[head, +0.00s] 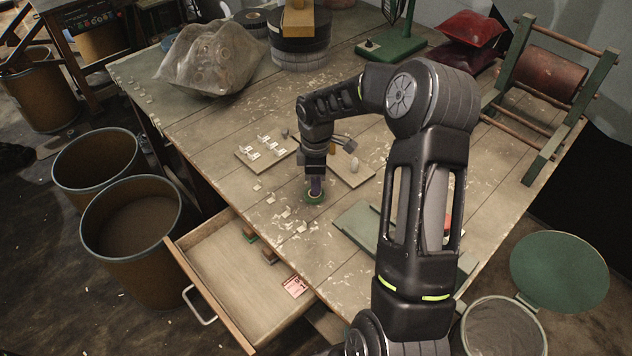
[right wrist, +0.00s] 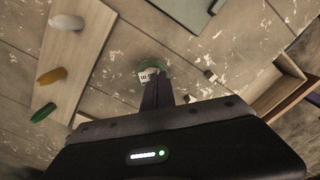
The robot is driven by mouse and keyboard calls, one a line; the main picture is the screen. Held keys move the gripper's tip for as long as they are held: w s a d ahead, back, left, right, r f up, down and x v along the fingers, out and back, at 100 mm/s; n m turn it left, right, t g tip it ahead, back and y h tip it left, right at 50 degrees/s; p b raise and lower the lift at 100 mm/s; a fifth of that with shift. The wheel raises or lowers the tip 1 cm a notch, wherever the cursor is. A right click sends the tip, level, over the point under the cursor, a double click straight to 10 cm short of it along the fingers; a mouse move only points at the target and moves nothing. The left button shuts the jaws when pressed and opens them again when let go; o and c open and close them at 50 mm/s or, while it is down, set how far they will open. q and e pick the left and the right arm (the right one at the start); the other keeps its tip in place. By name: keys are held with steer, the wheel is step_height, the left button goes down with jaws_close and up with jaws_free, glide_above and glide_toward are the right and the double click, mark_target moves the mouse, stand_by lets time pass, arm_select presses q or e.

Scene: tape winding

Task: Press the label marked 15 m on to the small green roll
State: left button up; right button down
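The small green roll (head: 314,199) lies on the worn table, near the open drawer. In the right wrist view the green roll (right wrist: 150,63) shows as a green ring just past my fingertips. A small white label (right wrist: 147,77) with dark print, which looks like 15 m, shows at the roll, right at the fingertips. My right gripper (head: 315,186) points down on to the roll; in the wrist view its fingers (right wrist: 153,84) look close together. Contact between fingertips, label and roll is partly hidden. My left gripper is out of view.
A board (head: 265,154) with several white tags lies left of my right gripper. Another board (right wrist: 75,50) carries white, orange and green pieces. Small tags lie scattered nearby. An open drawer (head: 235,270) juts from the front. A green panel (head: 358,222) lies right of the roll.

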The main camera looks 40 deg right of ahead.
steer(key=shift+f, duration=0.55)
steer(key=shift+s+f+b, duration=0.1)
steer(key=shift+f+b, duration=0.25)
steer(key=shift+b, duration=0.15)
stand_by(1.7)
steer(key=c, duration=2.1)
jaws_free()
steer(key=o, duration=0.5)
steer(key=shift+c, duration=0.2)
steer(key=shift+o, duration=0.5)
steer(key=shift+o, duration=1.4)
steer(key=shift+r, duration=0.15)
steer(key=shift+r+p, duration=2.1)
steer(key=shift+r, duration=0.8)
